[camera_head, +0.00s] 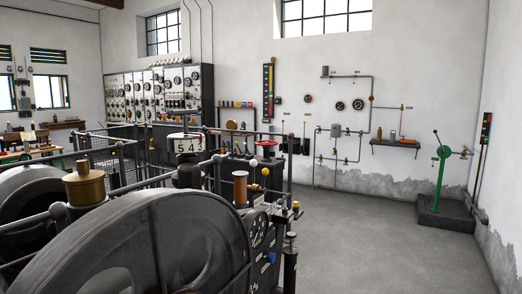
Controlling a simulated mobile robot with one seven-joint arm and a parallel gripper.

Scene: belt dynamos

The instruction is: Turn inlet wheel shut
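A small red handwheel (266,144) sits on top of the dark machine in the middle of the picture, just behind a railing. It is the only clear wheel-shaped handle on this machine, but I cannot tell for certain that it is the inlet wheel. Whether it stands open or shut cannot be seen from here. My gripper and arm are not in view.
A large dark flywheel (130,245) and a brass-coloured cylinder (86,186) fill the front left. A switchboard (160,90) stands behind. A green lever stand (440,180) is on the right. The grey floor (370,240) at centre right is clear.

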